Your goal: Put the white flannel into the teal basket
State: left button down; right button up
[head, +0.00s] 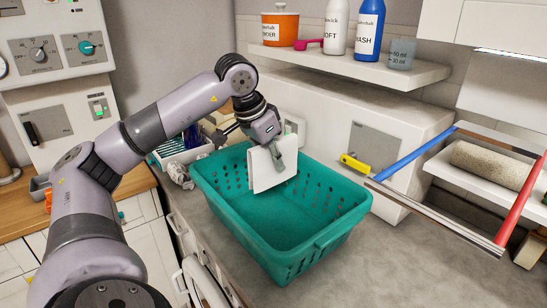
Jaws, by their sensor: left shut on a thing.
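The teal basket (280,241) stands on the grey counter in the middle of the head view. Its floor looks bare. My left gripper (279,167) reaches in over the basket's far rim and is shut on the white flannel (267,172). The flannel hangs as a flat, upright, roughly square piece above the back part of the basket. Whether its lower edge is below the rim height is hard to tell. My right gripper is not in view.
A rack with blue and red bars (510,200) juts out at right. The counter (410,262) right of the basket is clear.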

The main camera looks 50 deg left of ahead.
pick_arm(q)
notch_tip(320, 180, down, 7)
jog(key=b, duration=0.5)
